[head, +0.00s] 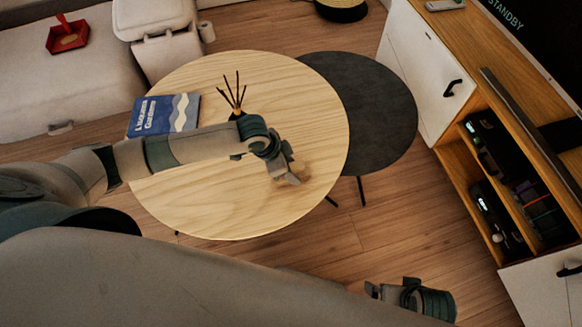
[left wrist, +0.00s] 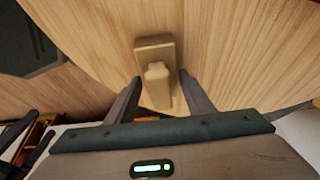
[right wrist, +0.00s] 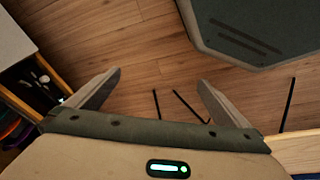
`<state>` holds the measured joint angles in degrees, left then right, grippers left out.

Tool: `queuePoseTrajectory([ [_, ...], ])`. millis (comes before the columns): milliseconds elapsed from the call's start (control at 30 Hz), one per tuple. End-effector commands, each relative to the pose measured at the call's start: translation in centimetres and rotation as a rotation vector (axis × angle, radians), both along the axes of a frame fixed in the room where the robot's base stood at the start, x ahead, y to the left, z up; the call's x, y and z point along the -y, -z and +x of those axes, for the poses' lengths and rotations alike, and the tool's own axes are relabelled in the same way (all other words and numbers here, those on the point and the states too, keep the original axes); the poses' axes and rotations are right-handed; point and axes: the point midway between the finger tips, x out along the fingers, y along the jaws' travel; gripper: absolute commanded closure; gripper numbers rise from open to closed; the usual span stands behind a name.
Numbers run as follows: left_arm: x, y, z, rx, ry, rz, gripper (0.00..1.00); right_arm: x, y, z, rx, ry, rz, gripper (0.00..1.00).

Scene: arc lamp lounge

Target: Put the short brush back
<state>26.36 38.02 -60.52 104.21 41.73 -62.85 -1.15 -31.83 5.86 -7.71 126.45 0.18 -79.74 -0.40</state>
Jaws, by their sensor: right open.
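A small tan wooden piece (left wrist: 155,50), a flat block with a narrower raised part, is on the round wooden table in the left wrist view. I cannot tell whether it is the short brush. My left gripper (head: 289,178) is low over the right part of the tabletop. In the left wrist view its fingers (left wrist: 160,77) are apart on either side of the piece, with small gaps showing. A dark pot with several thin dark sticks (head: 236,96) stands behind my left wrist. My right gripper (right wrist: 160,82) is open and empty above the floor.
The round wooden table (head: 200,210) carries a blue book (head: 165,113). A dark round table (head: 375,115) adjoins it. A media cabinet (head: 470,178) with filled open shelves stands at right. A red tray (head: 68,38) lies on the sofa. Floor is clear between tables and cabinet.

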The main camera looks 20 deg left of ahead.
Motion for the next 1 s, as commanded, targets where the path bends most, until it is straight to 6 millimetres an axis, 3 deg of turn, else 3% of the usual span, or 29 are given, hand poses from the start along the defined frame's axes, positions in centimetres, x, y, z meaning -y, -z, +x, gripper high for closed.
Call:
queuePoseTrajectory([
  [533, -0.2, -0.8, -0.1, 0.000, 0.000, 0.000, 0.39, 0.0, -0.1, 0.0, 0.002, 0.000, 0.000, 0.00],
  [700, -0.9, -2.7, -0.5, 0.002, 0.001, 0.000, 0.39, 0.0, 0.3, 0.2, 0.009, 0.001, 0.003, 0.00],
  [1000, -2.5, -7.6, -1.6, 0.002, 0.000, 0.000, 0.39, 0.0, 2.7, 0.2, -0.004, -0.002, 0.002, 0.00],
])
